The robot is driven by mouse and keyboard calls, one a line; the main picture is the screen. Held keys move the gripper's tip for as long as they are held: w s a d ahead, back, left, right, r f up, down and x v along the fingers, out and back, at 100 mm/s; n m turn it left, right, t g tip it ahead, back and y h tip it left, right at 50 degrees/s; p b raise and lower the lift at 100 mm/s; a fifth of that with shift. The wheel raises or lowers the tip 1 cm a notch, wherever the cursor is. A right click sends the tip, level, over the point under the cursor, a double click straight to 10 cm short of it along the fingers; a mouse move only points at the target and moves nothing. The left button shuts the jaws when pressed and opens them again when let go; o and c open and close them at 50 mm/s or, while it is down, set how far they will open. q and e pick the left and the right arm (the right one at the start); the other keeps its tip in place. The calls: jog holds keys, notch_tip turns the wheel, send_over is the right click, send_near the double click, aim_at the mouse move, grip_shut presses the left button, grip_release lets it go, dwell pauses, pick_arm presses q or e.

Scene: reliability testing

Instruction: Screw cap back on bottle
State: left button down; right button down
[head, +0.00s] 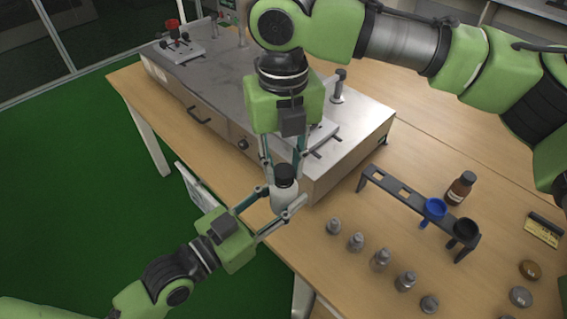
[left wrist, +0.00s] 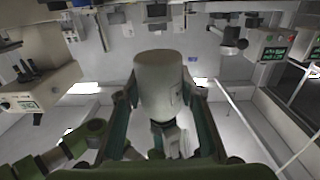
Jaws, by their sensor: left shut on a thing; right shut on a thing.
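A white bottle (head: 283,200) is held upright off the table by my left gripper (head: 270,210), whose fingers close on its sides from the lower left. A black cap (head: 285,174) sits at the top of the bottle. My right gripper (head: 284,168) points down from above, with its fingers shut around the cap. The cap looks in line with the bottle and touching its neck; whether its threads are engaged cannot be seen. The left wrist view shows the bottle (left wrist: 158,82) between the left fingers (left wrist: 163,100). There, part of my right gripper shows beyond it.
A grey metal test machine (head: 225,85) stands on the wooden table behind the grippers. At right are a dark rack (head: 400,198) with a blue ring (head: 434,208), a brown bottle (head: 460,188) and several metal weights (head: 380,260). Green floor lies lower left.

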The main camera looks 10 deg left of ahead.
jog(key=m, duration=3.5)
jog(key=shift+m, duration=0.3)
jog(key=m, duration=0.4)
jog(key=shift+f+m, duration=0.1)
jog(key=shift+m, duration=0.3)
jog(key=c, duration=1.7)
grip_release()
